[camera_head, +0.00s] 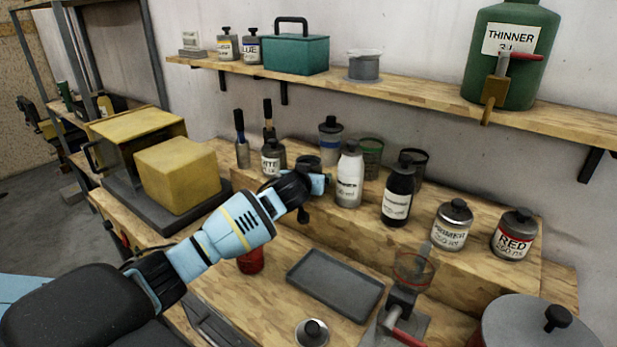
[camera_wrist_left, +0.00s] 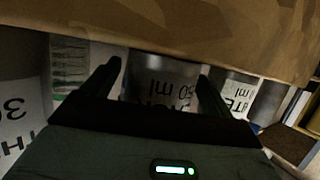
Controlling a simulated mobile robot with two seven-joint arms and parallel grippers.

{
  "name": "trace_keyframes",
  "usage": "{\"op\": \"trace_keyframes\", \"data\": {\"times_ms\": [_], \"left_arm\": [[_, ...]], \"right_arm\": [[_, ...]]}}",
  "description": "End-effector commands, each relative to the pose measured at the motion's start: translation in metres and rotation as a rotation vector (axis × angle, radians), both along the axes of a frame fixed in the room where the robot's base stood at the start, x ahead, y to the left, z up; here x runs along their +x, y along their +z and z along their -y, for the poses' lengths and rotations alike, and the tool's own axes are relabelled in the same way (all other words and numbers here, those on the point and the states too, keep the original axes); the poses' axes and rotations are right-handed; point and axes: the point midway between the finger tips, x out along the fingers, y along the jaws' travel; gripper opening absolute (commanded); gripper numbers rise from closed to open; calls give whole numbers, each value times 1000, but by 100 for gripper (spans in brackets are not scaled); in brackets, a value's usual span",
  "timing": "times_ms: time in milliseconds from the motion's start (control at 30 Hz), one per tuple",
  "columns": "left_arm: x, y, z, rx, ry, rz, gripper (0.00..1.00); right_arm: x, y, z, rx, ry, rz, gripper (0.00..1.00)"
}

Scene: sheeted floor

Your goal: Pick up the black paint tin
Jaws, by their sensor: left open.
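The black paint tin (camera_wrist_left: 165,72) is grey with a pale label, upside down in the left wrist view, where "CK" and "50 ml" can be read. It stands between the two fingers of my open left gripper (camera_wrist_left: 158,82); contact cannot be told. In the head view, the black paint tin (camera_head: 307,161) appears mostly hidden behind my left gripper (camera_head: 316,184), which reaches over the stepped bench. The white tin (camera_head: 272,158) is just left of it and also shows in the left wrist view (camera_wrist_left: 238,92). My right gripper is not in view.
A white bottle (camera_head: 348,176) and a dark bottle (camera_head: 398,193) stand to the right on the raised step, with the primer tin (camera_head: 451,225) and red tin (camera_head: 513,235) beyond. A grey tray (camera_head: 336,283) lies below in front. A shelf (camera_head: 420,91) runs above.

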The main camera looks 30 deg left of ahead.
Motion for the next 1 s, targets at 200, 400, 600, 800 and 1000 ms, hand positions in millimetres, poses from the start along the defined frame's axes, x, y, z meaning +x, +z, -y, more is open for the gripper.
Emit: {"op": "trace_keyframes", "data": {"times_ms": [200, 400, 600, 800, 1000], "left_arm": [[0, -1, 0, 0, 0, -1, 82], [0, -1, 0, 0, 0, -1, 56], [0, -1, 0, 0, 0, -1, 30], [0, 1, 0, -1, -1, 2, 27], [0, 6, 0, -1, 0, 4, 27]], "right_arm": [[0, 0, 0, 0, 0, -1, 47], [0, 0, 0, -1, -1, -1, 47], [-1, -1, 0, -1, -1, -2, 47], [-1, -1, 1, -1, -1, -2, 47], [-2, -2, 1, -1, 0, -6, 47]]}}
